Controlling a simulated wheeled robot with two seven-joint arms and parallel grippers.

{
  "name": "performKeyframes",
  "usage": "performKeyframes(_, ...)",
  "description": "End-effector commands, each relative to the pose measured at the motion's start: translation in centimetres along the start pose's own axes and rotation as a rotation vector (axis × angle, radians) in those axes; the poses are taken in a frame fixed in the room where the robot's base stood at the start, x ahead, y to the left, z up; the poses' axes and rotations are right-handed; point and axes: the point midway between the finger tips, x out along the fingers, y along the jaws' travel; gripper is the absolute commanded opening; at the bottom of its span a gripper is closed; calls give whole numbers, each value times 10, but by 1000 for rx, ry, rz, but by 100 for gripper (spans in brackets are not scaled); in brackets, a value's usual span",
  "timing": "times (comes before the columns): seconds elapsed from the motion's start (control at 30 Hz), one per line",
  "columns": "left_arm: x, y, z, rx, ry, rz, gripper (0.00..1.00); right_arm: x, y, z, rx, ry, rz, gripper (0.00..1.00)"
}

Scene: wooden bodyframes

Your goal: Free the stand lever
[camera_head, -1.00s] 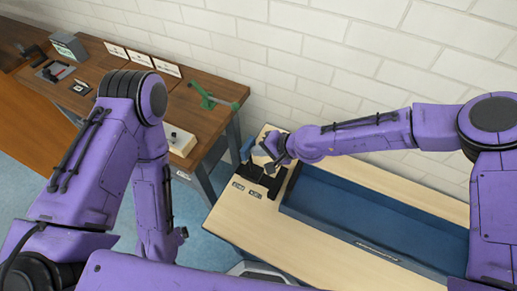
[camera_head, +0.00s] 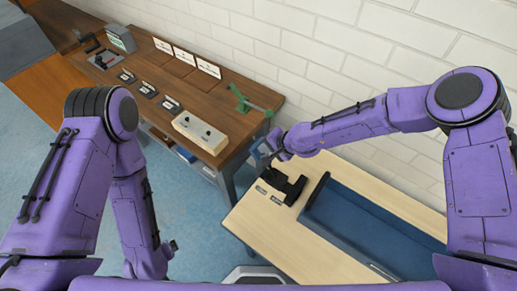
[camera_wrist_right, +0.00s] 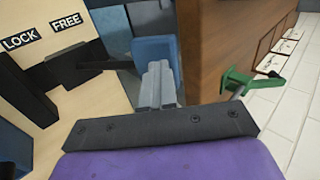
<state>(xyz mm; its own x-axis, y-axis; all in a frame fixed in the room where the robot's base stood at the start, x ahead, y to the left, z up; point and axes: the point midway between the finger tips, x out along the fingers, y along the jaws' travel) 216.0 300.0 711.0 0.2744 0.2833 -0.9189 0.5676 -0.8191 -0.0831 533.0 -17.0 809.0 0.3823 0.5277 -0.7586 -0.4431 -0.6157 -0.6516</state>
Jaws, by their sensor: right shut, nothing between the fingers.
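The black stand (camera_head: 284,187) sits on the light wooden table. In the right wrist view its dark lever arm (camera_wrist_right: 105,66) runs right, just below the FREE label (camera_wrist_right: 67,23), toward a blue block-shaped grip (camera_wrist_right: 155,52). The LOCK label (camera_wrist_right: 19,41) is further left. My right gripper (camera_head: 266,149) is shut and empty. Its grey fingers (camera_wrist_right: 157,82) are close to the blue grip; I cannot tell if they touch. My left gripper (camera_head: 171,246) hangs low at the left, small and partly turned away; its jaws are unclear.
A long blue tray (camera_head: 375,222) lies right of the stand. A brown bench (camera_head: 222,93) stands behind left, with a green-handled device (camera_head: 243,100), a pale switch box (camera_head: 200,131) and several cards. A white brick wall closes the back.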

Motion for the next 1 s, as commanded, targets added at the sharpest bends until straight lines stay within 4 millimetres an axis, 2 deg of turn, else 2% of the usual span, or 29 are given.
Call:
performKeyframes(0.53,2,0,1,0,0,0,100,2,-4,-1,2,4,-9,0)
performKeyframes(0.63,3,0,1,0,0,0,100,-4,-4,-1,1,4,-9,0)
performKeyframes(0.77,6,1,2,0,1,0,100,-30,-1,-2,4,8,-12,0)
performKeyframes(1.0,9,1,4,0,0,0,100,-90,5,-3,10,14,-13,0)
